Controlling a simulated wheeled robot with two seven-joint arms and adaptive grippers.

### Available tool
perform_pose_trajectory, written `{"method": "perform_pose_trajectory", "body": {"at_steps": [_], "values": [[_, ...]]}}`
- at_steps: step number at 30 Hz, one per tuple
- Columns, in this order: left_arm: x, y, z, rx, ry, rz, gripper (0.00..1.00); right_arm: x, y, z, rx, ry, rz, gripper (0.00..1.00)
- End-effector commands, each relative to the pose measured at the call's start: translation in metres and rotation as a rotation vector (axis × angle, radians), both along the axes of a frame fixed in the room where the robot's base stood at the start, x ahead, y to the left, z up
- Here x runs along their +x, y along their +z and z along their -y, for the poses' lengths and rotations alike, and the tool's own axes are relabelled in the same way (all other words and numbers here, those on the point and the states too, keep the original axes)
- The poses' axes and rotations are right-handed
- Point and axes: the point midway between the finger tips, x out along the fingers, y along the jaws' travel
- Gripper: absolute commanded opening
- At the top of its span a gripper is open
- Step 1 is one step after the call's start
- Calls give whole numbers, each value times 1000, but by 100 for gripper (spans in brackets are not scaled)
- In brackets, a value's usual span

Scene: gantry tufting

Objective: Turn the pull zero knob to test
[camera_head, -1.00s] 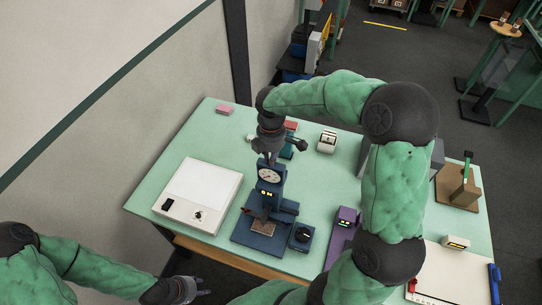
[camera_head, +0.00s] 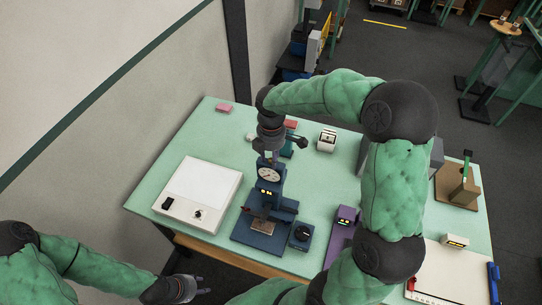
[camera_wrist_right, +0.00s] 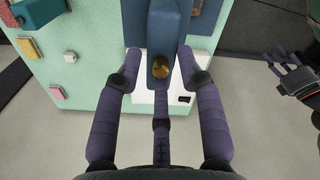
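A dark blue stand (camera_head: 268,205) with a round white dial and yellow display stands near the table's front edge. In the right wrist view, a round brass knob (camera_wrist_right: 161,67) sits on top of its blue column (camera_wrist_right: 171,25). My right gripper (camera_head: 268,156) is above the stand's top. Its purple fingers (camera_wrist_right: 160,62) are spread on both sides of the knob, with clear gaps. A small dark blue box with a black knob (camera_head: 302,233) sits right of the stand; lettering is too small to read. My left gripper (camera_head: 192,290) is open and empty before the table.
A white flat box (camera_head: 200,188) with a small knob lies left of the stand. A purple device (camera_head: 342,232) is to its right. Small blocks, including a pink one (camera_head: 224,107), lie at the back. The table's (camera_head: 222,138) back left is mostly clear.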

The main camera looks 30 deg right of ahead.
Motion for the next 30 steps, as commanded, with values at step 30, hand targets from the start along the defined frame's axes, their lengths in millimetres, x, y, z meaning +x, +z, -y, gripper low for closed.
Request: {"method": "perform_pose_trajectory", "body": {"at_steps": [30], "values": [[0, 0, 0, 0, 0, 0, 40, 0, 118, 0, 0, 0, 1, 38]]}}
